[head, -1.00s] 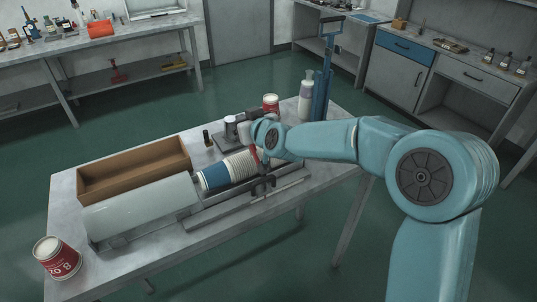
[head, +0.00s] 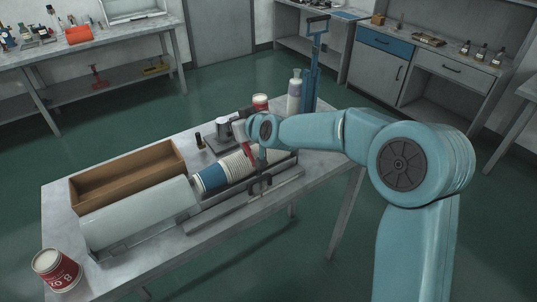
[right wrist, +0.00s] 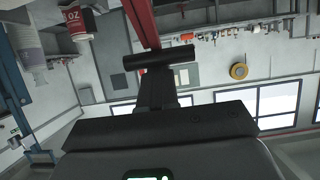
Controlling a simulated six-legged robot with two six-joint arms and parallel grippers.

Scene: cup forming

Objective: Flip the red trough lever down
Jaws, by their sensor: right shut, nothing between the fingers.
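The red lever (head: 247,148) shows as a short red strip at the right end of the trough, beside the stack of cups (head: 232,168), partly hidden by my right arm. In the head view my right wrist is over the trough end. My left gripper is in neither view.
A white cover (head: 135,212) and brown tray (head: 125,172) lie left of the cups. A red-and-white cup (head: 260,102), a bottle (head: 294,92) and a blue stand (head: 312,75) are at the back right. Another tub (head: 56,270) stands at the front left.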

